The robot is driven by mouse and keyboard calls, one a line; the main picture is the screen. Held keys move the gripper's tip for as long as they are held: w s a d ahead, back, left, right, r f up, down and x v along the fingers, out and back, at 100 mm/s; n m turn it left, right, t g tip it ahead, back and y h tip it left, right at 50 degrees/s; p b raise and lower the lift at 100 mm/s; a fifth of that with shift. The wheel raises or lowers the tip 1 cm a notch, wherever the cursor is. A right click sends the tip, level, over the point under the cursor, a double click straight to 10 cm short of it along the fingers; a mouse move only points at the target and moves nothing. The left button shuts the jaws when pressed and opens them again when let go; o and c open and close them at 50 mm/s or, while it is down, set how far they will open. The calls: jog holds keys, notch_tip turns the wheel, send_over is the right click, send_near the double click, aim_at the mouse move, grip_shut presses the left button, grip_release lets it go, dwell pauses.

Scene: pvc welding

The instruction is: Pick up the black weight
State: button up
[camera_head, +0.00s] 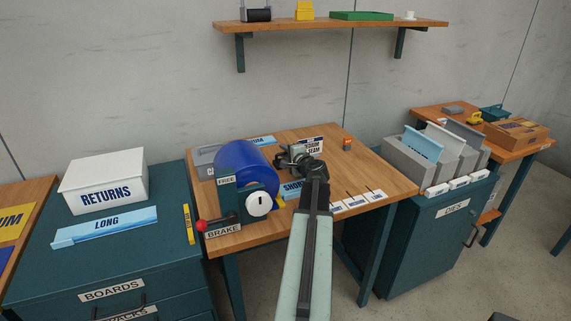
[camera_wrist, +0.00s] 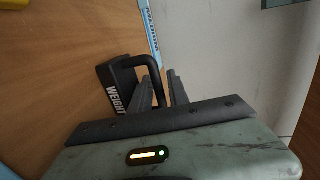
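The black weight (camera_wrist: 92,88) is a dark block with a white WEIGHT label and a looped black handle, seen in the wrist view. My gripper (camera_wrist: 160,80) is at the handle. Its two grey fingers stand a little apart, with the outer bar of the handle between them. A narrow gap shows beside the right finger, so the fingers do not look closed on the bar. In the head view my gripper (camera_head: 290,155) is over the wooden bench, right of the blue drum. The weight is mostly hidden there by my gripper and wrist.
The blue drum (camera_head: 245,168) with its brake lever stands close left of my gripper. The dies cabinet (camera_head: 430,235) stands right of the bench.

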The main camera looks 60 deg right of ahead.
jog(key=shift+x, duration=0.8)
grip_shut()
dwell(0.7)
